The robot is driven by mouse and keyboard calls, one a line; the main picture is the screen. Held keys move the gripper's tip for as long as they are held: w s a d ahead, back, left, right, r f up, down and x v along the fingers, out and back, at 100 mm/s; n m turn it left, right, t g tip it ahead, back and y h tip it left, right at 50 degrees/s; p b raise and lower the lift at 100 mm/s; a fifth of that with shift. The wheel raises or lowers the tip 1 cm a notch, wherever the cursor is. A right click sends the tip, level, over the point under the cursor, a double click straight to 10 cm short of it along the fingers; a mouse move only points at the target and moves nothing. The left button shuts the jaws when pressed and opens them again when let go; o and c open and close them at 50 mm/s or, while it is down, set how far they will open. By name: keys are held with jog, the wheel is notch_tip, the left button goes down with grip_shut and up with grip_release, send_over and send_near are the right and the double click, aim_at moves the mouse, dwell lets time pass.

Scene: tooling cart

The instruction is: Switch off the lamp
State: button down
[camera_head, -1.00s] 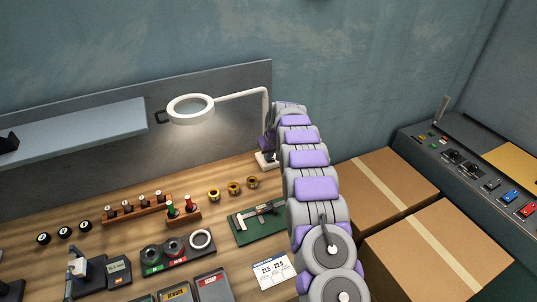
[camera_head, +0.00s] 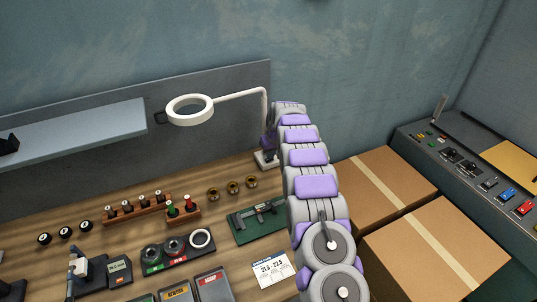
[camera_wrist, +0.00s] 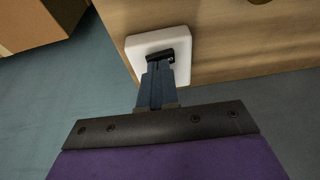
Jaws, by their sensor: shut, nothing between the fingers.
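The lamp (camera_head: 190,110) has a white ring head on a bent white arm above the wooden bench, and its ring is unlit. Its white square base (camera_head: 262,163) sits at the back of the bench, partly hidden by my arm. In the wrist view the lamp base (camera_wrist: 140,45) lies just ahead of my gripper (camera_wrist: 160,65). The fingers are shut and empty, with their tips over a small black switch (camera_wrist: 161,56) on the base. The tips look very close to or touching it; I cannot tell which.
Several gauges and tools lie on the bench (camera_head: 150,230), including a caliper on a green mat (camera_head: 259,221). Cardboard boxes (camera_head: 385,190) stand right of my arm. A control panel (camera_head: 480,170) is at the far right. A grey shelf (camera_head: 80,133) is at left.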

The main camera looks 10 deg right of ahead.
jog(key=shift+a+r, duration=0.1)
jog(key=shift+r, duration=0.35)
jog(key=s+a+r+p, duration=0.1)
jog(key=r, duration=0.5)
jog(key=s+a+r+p, duration=0.1)
jog(key=s+r+p, duration=0.1)
jog(key=r, duration=0.4)
jog(key=shift+s+a, duration=0.3)
jog(key=shift+a, duration=0.1)
